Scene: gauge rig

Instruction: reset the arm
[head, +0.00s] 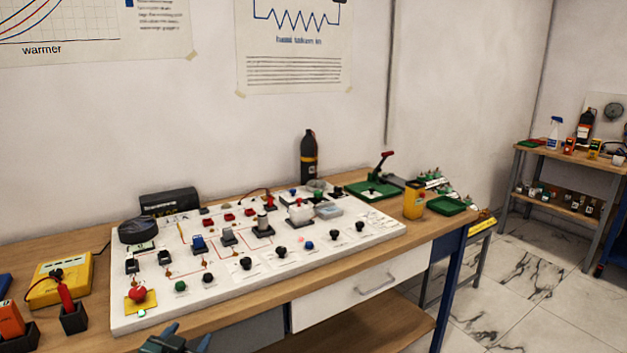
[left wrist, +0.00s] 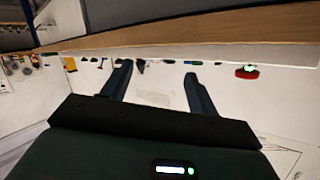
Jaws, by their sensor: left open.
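My left gripper (head: 188,336) shows at the bottom edge of the head view, in front of the white panel's near edge. Its two fingers are apart, with nothing between them. In the left wrist view the two dark fingers of the left gripper (left wrist: 157,70) are spread, with only the pale background between them. Most of my left arm is out of the head view. My right gripper is in neither view.
A white panel (head: 215,291) with knobs and switches lies on the wooden bench (head: 245,312). A red mushroom button (head: 137,294) is near its left front corner. A yellow meter (head: 45,291) stands left. A yellow can (head: 414,200) stands right. A drawer (head: 350,287) is below.

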